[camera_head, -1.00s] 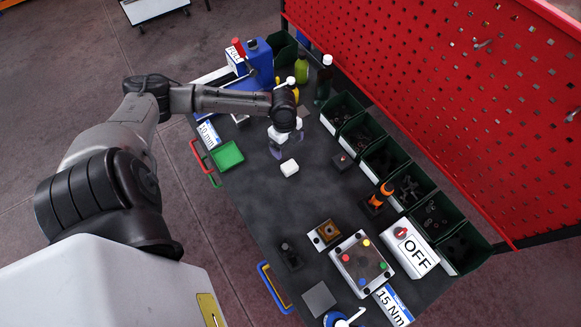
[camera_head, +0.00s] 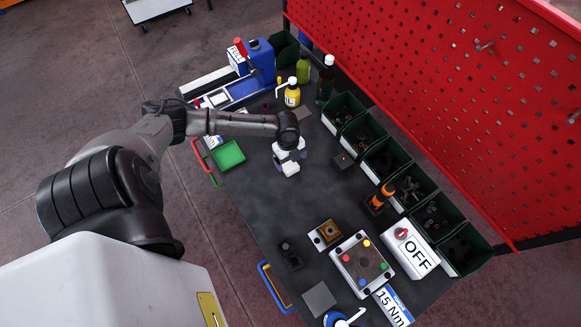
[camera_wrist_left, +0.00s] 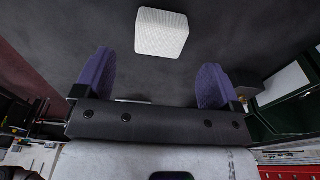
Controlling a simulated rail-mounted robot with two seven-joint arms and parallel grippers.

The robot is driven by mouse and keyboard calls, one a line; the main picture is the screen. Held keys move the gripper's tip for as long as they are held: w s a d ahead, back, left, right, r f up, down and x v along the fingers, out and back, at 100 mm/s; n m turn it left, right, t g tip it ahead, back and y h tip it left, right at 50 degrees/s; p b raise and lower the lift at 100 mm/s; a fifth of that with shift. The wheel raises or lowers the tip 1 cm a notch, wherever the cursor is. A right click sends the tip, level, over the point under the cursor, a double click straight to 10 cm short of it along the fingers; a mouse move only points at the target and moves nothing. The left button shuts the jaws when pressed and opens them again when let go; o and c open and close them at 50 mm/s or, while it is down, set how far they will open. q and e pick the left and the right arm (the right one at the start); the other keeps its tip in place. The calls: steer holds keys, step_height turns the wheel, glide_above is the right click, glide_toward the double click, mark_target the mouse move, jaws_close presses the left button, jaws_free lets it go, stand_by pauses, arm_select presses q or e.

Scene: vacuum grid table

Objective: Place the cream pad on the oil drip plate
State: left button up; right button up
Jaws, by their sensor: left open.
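The cream pad (camera_head: 291,170) is a small pale block on the dark table, partly hidden behind my left gripper (camera_head: 289,161) in the head view. In the left wrist view the pad (camera_wrist_left: 161,33) lies ahead of the open purple fingers (camera_wrist_left: 157,62), roughly centred and apart from them. My left gripper is empty. Two flat square plates lie on the table: a brownish one (camera_head: 304,113) near the yellow bottle and a grey one (camera_head: 319,299) at the near end. I cannot tell for certain which is the oil drip plate. My right gripper is out of view.
Green bins (camera_head: 343,112) line the table along the red pegboard (camera_head: 440,90). A dark block (camera_head: 342,162) stands right of the pad. The table centre is clear.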

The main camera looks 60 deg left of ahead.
mark_target(291, 166)
arm_select(q)
steer(key=shift+d+f, duration=0.1)
steer(key=shift+f, duration=2.5)
steer(key=c, duration=1.1)
steer(key=shift+r, duration=0.1)
